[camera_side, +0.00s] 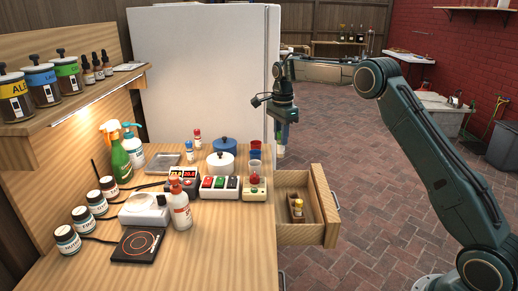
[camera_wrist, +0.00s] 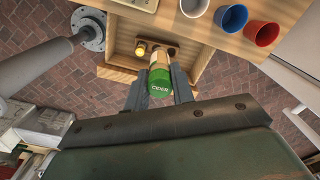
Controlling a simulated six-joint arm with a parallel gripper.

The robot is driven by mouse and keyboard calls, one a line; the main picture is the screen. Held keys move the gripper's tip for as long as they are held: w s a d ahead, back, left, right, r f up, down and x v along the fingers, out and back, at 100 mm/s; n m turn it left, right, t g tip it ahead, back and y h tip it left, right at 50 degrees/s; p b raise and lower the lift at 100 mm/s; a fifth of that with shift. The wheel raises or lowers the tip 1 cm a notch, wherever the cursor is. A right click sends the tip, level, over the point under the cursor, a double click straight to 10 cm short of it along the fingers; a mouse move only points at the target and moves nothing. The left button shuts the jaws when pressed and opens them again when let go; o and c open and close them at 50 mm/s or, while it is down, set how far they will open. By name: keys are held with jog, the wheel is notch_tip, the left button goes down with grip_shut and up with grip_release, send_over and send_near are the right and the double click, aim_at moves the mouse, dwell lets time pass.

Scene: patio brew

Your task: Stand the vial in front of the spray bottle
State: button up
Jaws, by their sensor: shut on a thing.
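My gripper (camera_side: 283,128) hangs over the open drawer, in mid-air beyond the table's right edge. It is shut on a vial (camera_side: 280,152) with a pale lower part. The green spray bottle (camera_side: 118,156) stands at the left back of the table, against the wooden panel, well apart from my gripper. A pump bottle (camera_side: 134,148) with a blue top stands just beside it.
The open drawer (camera_side: 325,208) holds a small yellow-topped vial (camera_side: 297,209). Cups (camera_side: 256,149) stand near the table's right edge. A button box (camera_side: 219,187), pots, a red-labelled bottle (camera_side: 180,206), several jars and a hot plate (camera_side: 138,245) crowd the table. Its front right is bare.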

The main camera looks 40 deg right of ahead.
jog(key=s+a+r, duration=0.4)
jog(key=a+r, duration=0.1)
jog(key=a, duration=0.6)
jog(key=s+a+r, duration=0.4)
jog(key=a+r, duration=0.2)
jog(key=a, duration=0.5)
notch_tip(320, 180, down, 16)
jog(key=shift+s+m, duration=0.2)
jog(key=shift+m, duration=0.2)
jog(key=shift+d+f, duration=0.1)
jog(key=shift+f, duration=2)
jog(key=shift+f, duration=0.15)
jog(key=o, duration=1)
